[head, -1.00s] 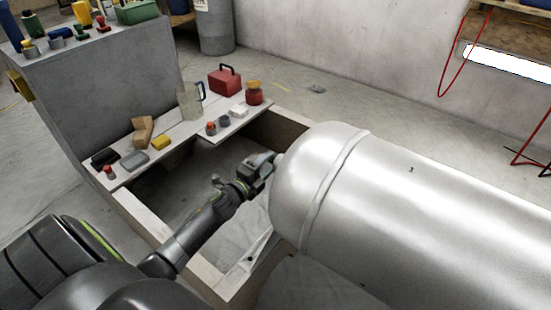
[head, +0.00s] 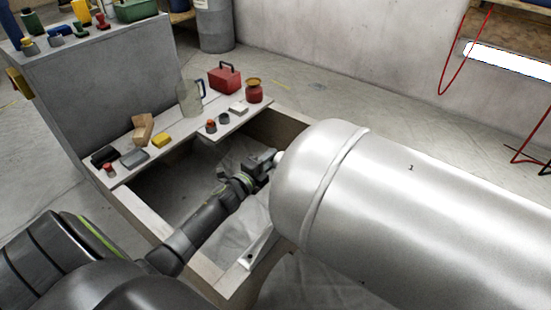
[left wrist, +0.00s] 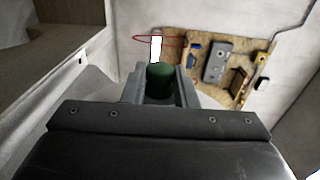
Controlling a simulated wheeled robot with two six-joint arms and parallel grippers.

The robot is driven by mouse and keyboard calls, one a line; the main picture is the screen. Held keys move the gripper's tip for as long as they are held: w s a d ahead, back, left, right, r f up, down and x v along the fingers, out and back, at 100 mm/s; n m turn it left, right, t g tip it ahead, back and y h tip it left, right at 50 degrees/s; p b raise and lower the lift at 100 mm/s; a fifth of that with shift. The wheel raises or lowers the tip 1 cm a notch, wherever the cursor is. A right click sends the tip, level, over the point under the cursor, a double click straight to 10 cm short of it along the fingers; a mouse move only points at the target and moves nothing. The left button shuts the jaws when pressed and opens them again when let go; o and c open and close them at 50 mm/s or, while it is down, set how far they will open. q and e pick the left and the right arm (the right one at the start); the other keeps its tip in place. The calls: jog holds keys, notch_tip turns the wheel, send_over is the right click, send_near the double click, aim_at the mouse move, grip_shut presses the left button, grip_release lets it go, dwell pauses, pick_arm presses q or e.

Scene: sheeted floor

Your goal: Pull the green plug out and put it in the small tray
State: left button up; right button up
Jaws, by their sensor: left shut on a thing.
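My left gripper (head: 267,162) is at the rounded left end of the large silver tank (head: 420,195), beside a small pale fitting (head: 279,157). In the left wrist view its jaws (left wrist: 160,92) are shut on the green plug (left wrist: 160,77), a short dark green cylinder. In the head view the jaws mostly hide the plug, and I cannot tell whether it still touches the fitting. A small grey tray (head: 134,159) lies on the white plank at the left and looks empty. My right gripper is out of view.
Along the plank stand a yellow block (head: 162,140), a clear jug (head: 190,98), a red toolbox (head: 225,79), a red jar (head: 254,91) and small items. A grey cabinet (head: 110,85) rises behind. A wooden frame (head: 140,218) surrounds the open pit under my arm.

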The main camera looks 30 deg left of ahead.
pick_arm(q)
grip_shut()
jog(key=shift+a, duration=0.1)
jog(key=shift+w+a+b, duration=0.2)
jog(key=shift+a+b, duration=0.65)
jog(key=shift+a, duration=1.45)
jog(key=shift+a, duration=0.1)
jog(key=shift+w+a+b, duration=0.15)
jog(key=shift+a+b, duration=0.6)
jog(key=shift+a, duration=1.25)
